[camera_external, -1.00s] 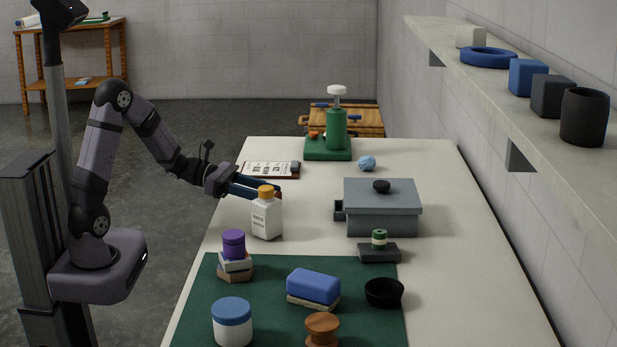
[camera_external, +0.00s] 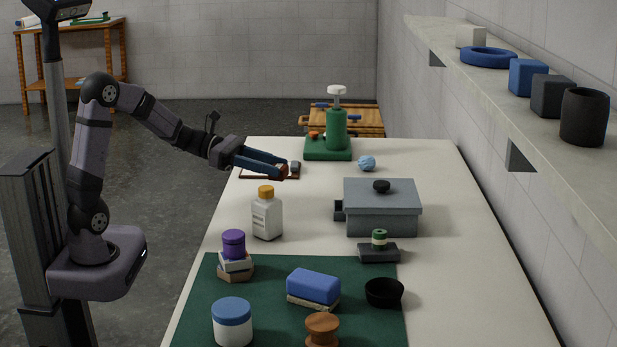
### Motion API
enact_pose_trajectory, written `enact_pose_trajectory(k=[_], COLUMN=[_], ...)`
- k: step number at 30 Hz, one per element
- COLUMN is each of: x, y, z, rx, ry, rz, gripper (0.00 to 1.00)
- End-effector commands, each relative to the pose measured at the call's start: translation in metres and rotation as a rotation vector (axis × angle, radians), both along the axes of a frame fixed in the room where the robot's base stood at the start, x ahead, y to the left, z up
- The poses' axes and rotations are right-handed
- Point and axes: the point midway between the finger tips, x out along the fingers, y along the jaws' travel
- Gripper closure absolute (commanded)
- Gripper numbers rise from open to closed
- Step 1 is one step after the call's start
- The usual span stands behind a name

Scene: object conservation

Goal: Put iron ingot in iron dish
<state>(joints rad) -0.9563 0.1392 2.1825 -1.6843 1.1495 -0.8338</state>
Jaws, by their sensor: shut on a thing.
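My gripper (camera_external: 280,168) is over the far left of the table, above the clipboard. It is shut on a small reddish-brown thing (camera_external: 283,172), mostly hidden between the blue fingers. I cannot tell what it is. No thing is plainly an iron ingot; a dark grey slab (camera_external: 364,256) under a green-and-white round piece (camera_external: 379,238) lies in front of the grey box. A black dish (camera_external: 384,293), perhaps the iron dish, stands at the right edge of the green mat, well away from my gripper, and looks empty.
A white bottle (camera_external: 267,219) and a lidded grey box (camera_external: 383,222) stand mid-table. The clipboard (camera_external: 262,177) carries a small dark block (camera_external: 295,167). The green mat (camera_external: 375,330) holds a blue-lidded jar (camera_external: 232,322), stacked blocks and a wooden spool. The table's right side is clear.

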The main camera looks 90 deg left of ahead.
Motion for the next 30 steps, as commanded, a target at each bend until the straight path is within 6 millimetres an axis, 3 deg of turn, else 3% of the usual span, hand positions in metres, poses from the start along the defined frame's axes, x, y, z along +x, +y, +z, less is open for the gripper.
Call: enact_pose_trajectory(k=[8, 12, 18, 24, 30], x=[0.08, 0.128, 0.183, 0.221, 0.239], y=[-0.051, -0.097, -0.174, -0.258, -0.328], z=[0.019, 0.027, 0.036, 0.043, 0.048], rx=[0.01, 0.013, 0.012, 0.009, 0.0], ry=[0.004, 0.006, 0.004, 0.0, -0.005], rz=[-0.142, -0.226, -0.335, -0.433, -0.505], gripper=[0.97, 0.97, 0.97, 0.97, 0.97])
